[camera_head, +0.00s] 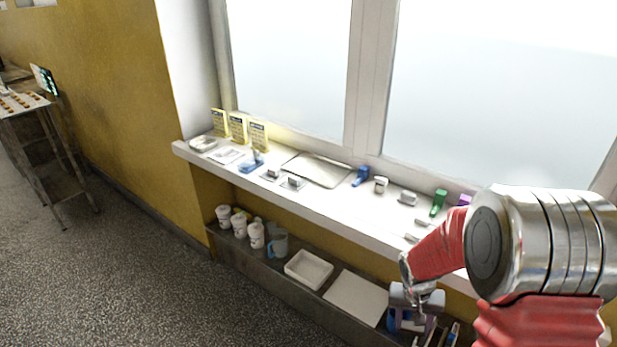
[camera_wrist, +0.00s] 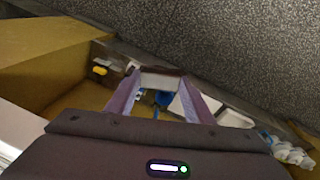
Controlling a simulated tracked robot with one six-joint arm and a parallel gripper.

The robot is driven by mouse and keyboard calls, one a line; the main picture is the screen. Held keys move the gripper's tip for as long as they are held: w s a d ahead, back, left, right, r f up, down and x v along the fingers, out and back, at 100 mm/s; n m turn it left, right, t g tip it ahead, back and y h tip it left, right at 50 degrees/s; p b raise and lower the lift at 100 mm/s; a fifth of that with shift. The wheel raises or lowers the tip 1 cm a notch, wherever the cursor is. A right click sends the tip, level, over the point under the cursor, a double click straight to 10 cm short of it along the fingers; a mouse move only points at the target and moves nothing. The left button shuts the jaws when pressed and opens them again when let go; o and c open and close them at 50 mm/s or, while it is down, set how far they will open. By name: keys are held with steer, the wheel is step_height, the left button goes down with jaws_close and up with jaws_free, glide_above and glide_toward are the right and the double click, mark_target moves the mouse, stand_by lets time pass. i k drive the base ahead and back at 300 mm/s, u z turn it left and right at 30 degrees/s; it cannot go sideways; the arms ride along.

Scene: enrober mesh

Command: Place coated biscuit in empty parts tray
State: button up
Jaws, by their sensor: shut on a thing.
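My gripper (camera_head: 427,328) hangs low at the right, over the lower shelf's right end. In the wrist view, the two purple fingers of my gripper (camera_wrist: 160,85) are shut on a small block, pale with a dark brown edge, which looks like the coated biscuit (camera_wrist: 161,80). The biscuit cannot be made out in the head view. A white, shallow, empty-looking tray (camera_head: 309,263) stands on the lower shelf, left of my gripper and apart from it. A flat grey metal tray (camera_head: 318,168), also bare, lies on the window sill. I cannot tell which is the parts tray.
White cups (camera_head: 239,223) and a blue-grey jug (camera_head: 277,243) stand left on the lower shelf (camera_head: 262,273). A pale flat board (camera_head: 356,297) lies between the white tray and my gripper. The sill above holds yellow cards (camera_head: 238,128) and small tools. Open floor (camera_head: 150,285) lies left.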

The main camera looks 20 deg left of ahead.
mark_target(307, 170)
steer(key=z, duration=0.2)
steer(key=i, duration=0.25)
steer(key=u, duration=1.8)
steer(key=i, duration=0.4)
steer(key=u, duration=0.5)
steer(key=i, duration=1.35)
steer(key=z, duration=0.55)
